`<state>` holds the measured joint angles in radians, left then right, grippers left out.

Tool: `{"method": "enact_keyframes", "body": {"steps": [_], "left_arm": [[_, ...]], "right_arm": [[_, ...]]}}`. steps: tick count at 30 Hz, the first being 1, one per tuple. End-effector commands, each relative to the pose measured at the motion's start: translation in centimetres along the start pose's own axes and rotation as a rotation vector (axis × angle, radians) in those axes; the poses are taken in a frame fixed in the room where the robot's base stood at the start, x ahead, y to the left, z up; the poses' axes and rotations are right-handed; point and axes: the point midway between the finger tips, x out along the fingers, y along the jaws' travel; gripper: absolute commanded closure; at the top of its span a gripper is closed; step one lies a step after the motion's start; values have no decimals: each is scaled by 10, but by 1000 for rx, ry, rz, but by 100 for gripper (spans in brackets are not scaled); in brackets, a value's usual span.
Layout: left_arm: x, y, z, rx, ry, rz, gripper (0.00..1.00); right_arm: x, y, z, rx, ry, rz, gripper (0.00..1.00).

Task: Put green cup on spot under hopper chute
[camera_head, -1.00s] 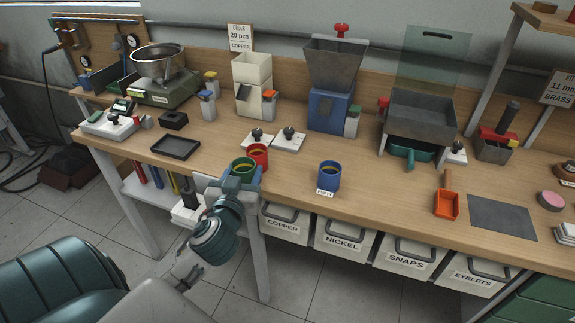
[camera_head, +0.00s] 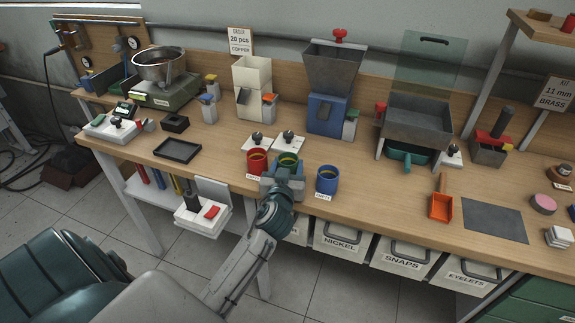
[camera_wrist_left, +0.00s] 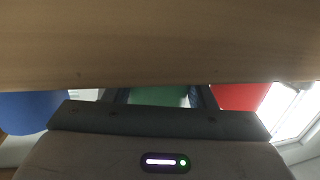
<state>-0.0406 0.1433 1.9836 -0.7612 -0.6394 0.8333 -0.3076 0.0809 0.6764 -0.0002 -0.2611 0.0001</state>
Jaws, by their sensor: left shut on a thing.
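My left gripper (camera_head: 286,178) is shut on the green cup (camera_head: 288,160), holding it near the table's front edge. The cup's rim and yellowish inside show above the fingers; its lower part is hidden. The red cup (camera_head: 257,161) stands just left of it and the blue cup (camera_head: 327,180) to the right. In the left wrist view the green cup (camera_wrist_left: 158,96) sits between the fingers. A grey hopper (camera_head: 333,68) on a blue base (camera_head: 327,114) stands farther back, and a cream hopper (camera_head: 252,84) stands left of it. I cannot make out a marked spot under either chute.
Two white plates with black knobs (camera_head: 289,141) lie between the green cup and the hoppers. A black tray (camera_head: 177,150) lies left. An orange scoop (camera_head: 441,203) and a grey mat (camera_head: 495,220) lie right. Some table between blue cup and hopper is clear.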

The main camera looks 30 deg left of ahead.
Motion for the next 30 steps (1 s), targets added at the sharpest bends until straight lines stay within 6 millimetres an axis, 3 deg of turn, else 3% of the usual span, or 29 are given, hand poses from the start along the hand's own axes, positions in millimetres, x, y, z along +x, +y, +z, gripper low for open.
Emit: {"method": "enact_keyframes", "body": {"steps": [11, 12, 15, 25, 30], "left_arm": [[0, 0, 5, 0, 2, 0, 75], [0, 0, 4, 0, 1, 0, 42], [0, 0, 4, 0, 1, 0, 28], [0, 0, 6, 0, 0, -1, 28], [-26, 0, 9, -4, 1, 0, 28]], "right_arm": [[4, -1, 0, 0, -2, 0, 64], [2, 0, -1, 0, -1, 0, 64], [1, 0, -4, 0, 4, 0, 64], [-2, 0, -4, 0, 5, 0, 64], [11, -1, 2, 0, -3, 0, 64]]}}
